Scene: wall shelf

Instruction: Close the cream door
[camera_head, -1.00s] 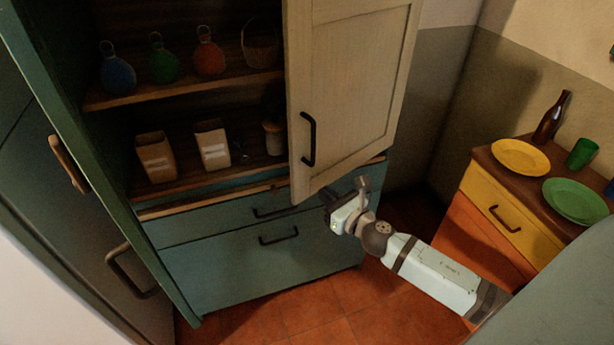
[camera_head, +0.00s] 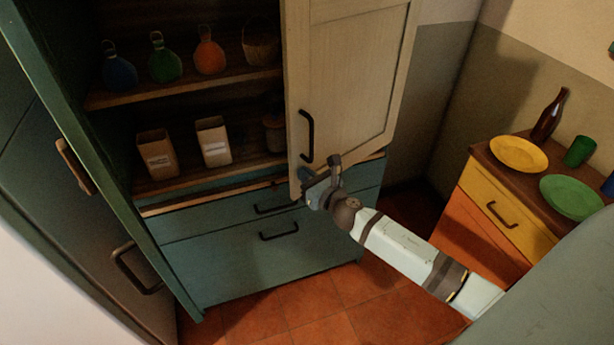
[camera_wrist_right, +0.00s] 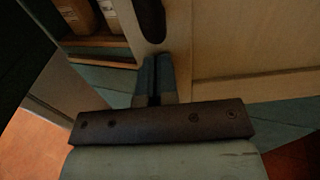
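The cream door (camera_head: 350,85) stands open at the right side of the cupboard, with a dark bar handle (camera_head: 307,135) near its free left edge. My right gripper (camera_head: 322,172) is in front of the door's lower left corner, just below the handle. In the right wrist view, the fingers (camera_wrist_right: 157,75) are close together with nothing seen between them. They point at the door face (camera_wrist_right: 235,40), and the handle (camera_wrist_right: 151,18) lies just beyond the tips. I cannot tell whether they touch the door. My left gripper is not in view.
The cupboard's shelves (camera_head: 190,92) hold round bottles, a basket and boxes. A dark green door (camera_head: 100,190) stands open at the left. Teal drawers (camera_head: 225,260) are below. A yellow and orange cabinet (camera_head: 490,205) with plates and a bottle stands at the right.

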